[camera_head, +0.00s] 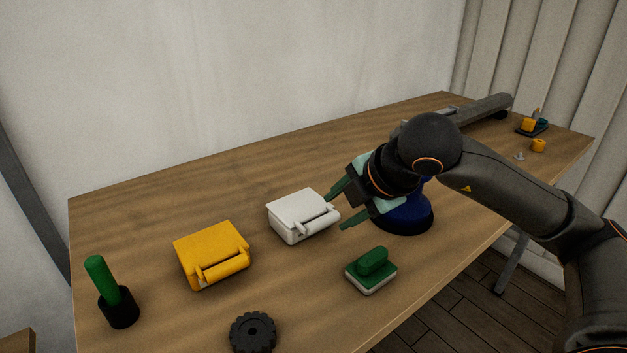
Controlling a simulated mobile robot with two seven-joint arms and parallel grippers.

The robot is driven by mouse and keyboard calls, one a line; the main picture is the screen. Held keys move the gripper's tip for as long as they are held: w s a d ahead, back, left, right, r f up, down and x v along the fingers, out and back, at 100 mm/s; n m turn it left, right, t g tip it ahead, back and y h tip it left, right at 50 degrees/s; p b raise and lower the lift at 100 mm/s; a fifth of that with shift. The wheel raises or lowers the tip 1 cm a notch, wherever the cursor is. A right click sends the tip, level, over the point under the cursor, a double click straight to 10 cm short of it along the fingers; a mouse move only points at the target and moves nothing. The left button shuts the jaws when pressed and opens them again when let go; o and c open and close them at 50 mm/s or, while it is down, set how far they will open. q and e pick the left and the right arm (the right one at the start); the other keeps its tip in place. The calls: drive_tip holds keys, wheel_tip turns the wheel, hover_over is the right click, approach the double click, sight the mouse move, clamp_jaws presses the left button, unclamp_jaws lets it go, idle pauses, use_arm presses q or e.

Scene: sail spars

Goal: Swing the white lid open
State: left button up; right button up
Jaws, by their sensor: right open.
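The white lid (299,205) is the top of a small white box (289,233) on the wooden table, and it looks closed. A white bar-like handle or hinge (321,221) runs along the box's right front side. My right gripper (336,210) is open, with its green fingers pointing left at the right side of the white box. One finger is close to the lid's right corner; I cannot tell whether it touches. My left gripper is not in view.
On the table (190,189) stand a yellow box (210,250), a green-handled tool in a black holder (119,308), a black gear wheel (253,332), a green-and-white block (371,270) and a dark blue round object (408,215). Small parts (534,125) lie far right. The table behind the boxes is clear.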

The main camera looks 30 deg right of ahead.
sight(325, 220)
drive_tip(key=b+x, duration=0.1)
drive_tip(key=x, duration=0.6)
drive_tip(key=shift+a+f+b, duration=0.1)
drive_tip(key=shift+f+b, duration=0.25)
drive_tip(key=shift+b, duration=0.05)
drive_tip(key=shift+r, duration=0.25)
drive_tip(key=shift+c, duration=0.7)
clamp_jaws()
